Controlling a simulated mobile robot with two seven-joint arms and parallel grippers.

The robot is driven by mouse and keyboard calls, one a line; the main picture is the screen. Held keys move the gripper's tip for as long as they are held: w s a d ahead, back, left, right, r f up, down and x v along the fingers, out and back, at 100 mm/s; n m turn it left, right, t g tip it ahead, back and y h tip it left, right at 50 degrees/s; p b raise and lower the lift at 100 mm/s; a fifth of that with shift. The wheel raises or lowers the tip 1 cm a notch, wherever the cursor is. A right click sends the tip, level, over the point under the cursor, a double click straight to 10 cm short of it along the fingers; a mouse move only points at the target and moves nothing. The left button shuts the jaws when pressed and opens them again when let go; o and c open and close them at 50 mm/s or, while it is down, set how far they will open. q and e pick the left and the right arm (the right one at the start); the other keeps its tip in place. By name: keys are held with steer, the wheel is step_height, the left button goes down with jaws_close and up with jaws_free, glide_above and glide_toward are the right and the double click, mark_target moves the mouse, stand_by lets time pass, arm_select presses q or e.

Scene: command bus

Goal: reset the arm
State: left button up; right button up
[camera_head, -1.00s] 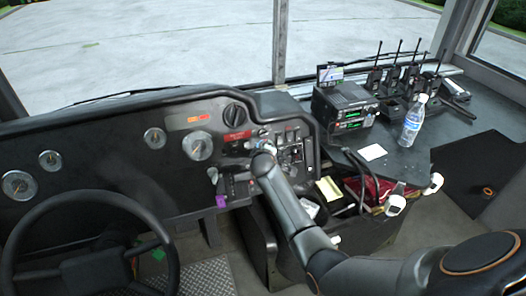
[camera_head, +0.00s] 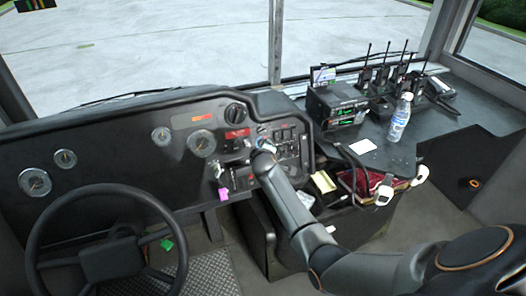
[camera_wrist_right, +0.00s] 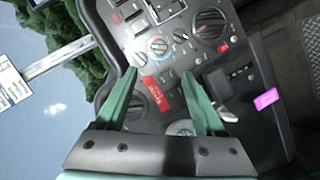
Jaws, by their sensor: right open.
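My right arm reaches in from the lower right in the head view, its wrist end (camera_head: 264,147) close to the dashboard's switch panel (camera_head: 284,146). The fingers are hard to make out there. In the right wrist view my right gripper (camera_wrist_right: 159,73) has two green fingers spread apart with nothing between them. Beyond them are the panel's knobs (camera_wrist_right: 158,46) and a red label (camera_wrist_right: 157,97). I cannot tell whether the fingertips touch the panel. My left gripper is not in view.
A steering wheel (camera_head: 41,228) stands at the lower left. A radio unit (camera_head: 318,102), a water bottle (camera_head: 400,118), several handheld radios (camera_head: 383,75) and a white card (camera_head: 363,145) are on the right counter. A bin with a yellow note (camera_head: 323,181) sits below.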

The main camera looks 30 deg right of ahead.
stand_by(0.3)
steer(key=s+a+f+m+y, duration=0.1)
steer(key=s+a+f+y, duration=0.1)
steer(key=s+a+f, duration=0.55)
steer(key=s+a+f+y, duration=0.3)
steer(key=s+a+f, duration=0.15)
steer(key=s, duration=0.65)
steer(key=s+a+m+y, duration=0.1)
steer(key=s+a+y, duration=0.1)
steer(key=s+a, duration=0.3)
steer(key=s+a+f+m+y, duration=0.1)
steer(key=s+a+m, duration=0.1)
steer(key=s+a, duration=0.4)
steer(key=s, duration=0.5)
steer(key=shift+s+f+g+y, duration=0.2)
steer(key=shift+s+g+y, duration=0.1)
steer(key=shift+y, duration=0.1)
